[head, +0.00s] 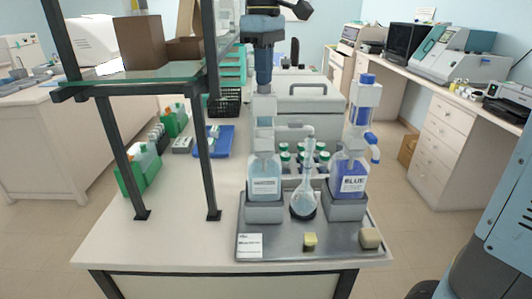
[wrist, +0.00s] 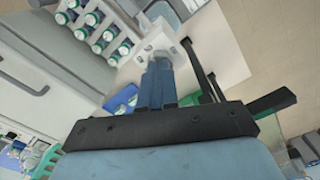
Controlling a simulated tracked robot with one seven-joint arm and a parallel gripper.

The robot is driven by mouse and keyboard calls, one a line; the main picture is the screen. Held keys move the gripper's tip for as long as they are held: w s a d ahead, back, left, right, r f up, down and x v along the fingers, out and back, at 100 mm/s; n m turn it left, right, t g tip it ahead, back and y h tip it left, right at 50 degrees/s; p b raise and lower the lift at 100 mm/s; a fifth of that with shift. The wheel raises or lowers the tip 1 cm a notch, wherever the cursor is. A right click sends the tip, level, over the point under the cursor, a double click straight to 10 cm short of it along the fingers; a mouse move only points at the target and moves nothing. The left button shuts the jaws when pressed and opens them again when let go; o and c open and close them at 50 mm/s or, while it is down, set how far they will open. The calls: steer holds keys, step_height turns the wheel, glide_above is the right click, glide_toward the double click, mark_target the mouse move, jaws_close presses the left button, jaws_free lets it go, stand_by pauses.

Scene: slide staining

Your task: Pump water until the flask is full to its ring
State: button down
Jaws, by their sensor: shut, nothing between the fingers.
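My gripper (head: 263,84) is shut and empty, pointing down directly above the water pump column. Contact with the pump top is unclear. In the wrist view my blue fingers (wrist: 160,68) end at a pale pump part (wrist: 165,45).
A bottle labelled BLUE (head: 352,182) with its own pump stands right of the flask. Several green-capped bottles (head: 321,159) stand behind it. A glass shelf (head: 140,78) on dark posts rises close to the left.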

steer(key=shift+f, duration=1.1)
stand_by(0.5)
steer(key=shift+r, duration=2.9)
steer(key=shift+f, duration=0.3)
steer(key=shift+f, duration=0.35)
